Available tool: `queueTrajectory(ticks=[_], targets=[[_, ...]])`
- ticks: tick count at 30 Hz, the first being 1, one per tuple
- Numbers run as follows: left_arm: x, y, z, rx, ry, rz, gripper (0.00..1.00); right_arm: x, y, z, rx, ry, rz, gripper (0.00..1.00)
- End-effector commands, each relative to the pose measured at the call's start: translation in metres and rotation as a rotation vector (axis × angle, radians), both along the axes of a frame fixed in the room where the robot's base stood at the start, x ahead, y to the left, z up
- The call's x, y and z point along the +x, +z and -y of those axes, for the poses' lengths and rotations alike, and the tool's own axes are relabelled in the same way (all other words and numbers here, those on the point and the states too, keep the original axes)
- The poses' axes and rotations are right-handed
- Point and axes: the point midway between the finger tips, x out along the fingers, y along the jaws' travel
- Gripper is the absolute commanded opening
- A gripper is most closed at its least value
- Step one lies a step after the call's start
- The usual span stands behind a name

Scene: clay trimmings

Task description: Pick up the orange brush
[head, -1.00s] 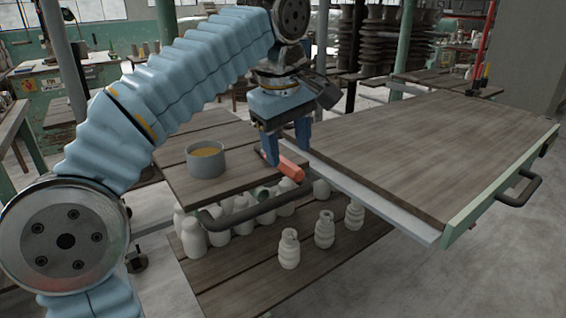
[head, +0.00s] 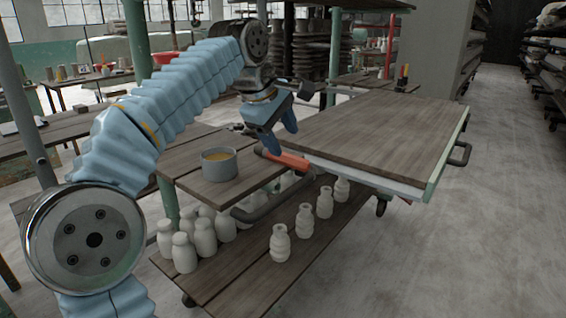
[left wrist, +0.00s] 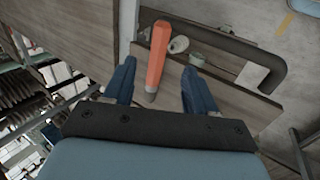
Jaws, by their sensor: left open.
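The orange brush (head: 287,159) lies near the edge of the small wooden shelf, beside the tabletop with the green end. In the left wrist view the orange brush (left wrist: 158,50) runs lengthwise between the fingers, its greyish end toward the palm. My left gripper (head: 279,140) is open and tilted just above the brush, with nothing held. In the left wrist view the left gripper (left wrist: 158,70) has one finger on each side of the brush, with gaps on both sides. Whether the fingertips reach down to the brush's level is unclear. My right gripper is not in view.
A grey bowl with yellowish contents (head: 219,163) stands on the small shelf to the left. A dark bent handle (left wrist: 262,58) juts out close to the brush. White bottles (head: 205,236) stand on the lower board. The large wooden tabletop (head: 375,130) is bare.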

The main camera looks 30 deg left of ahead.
Motion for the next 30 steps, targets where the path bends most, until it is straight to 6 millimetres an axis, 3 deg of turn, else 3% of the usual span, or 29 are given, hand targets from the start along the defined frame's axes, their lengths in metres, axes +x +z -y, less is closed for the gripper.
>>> queueTrajectory(ticks=[15,24,25,30], targets=[[0.034,-0.058,0.002,0.001,-0.001,-0.003,0.57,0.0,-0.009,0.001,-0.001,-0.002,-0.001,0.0],[0.039,-0.064,0.003,0.001,-0.001,-0.001,0.57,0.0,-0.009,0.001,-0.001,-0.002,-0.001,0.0],[0.039,-0.064,0.003,0.001,-0.001,-0.001,0.55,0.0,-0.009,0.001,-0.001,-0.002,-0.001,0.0],[0.038,-0.064,0.003,0.001,-0.001,-0.001,0.29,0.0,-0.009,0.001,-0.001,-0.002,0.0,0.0]])
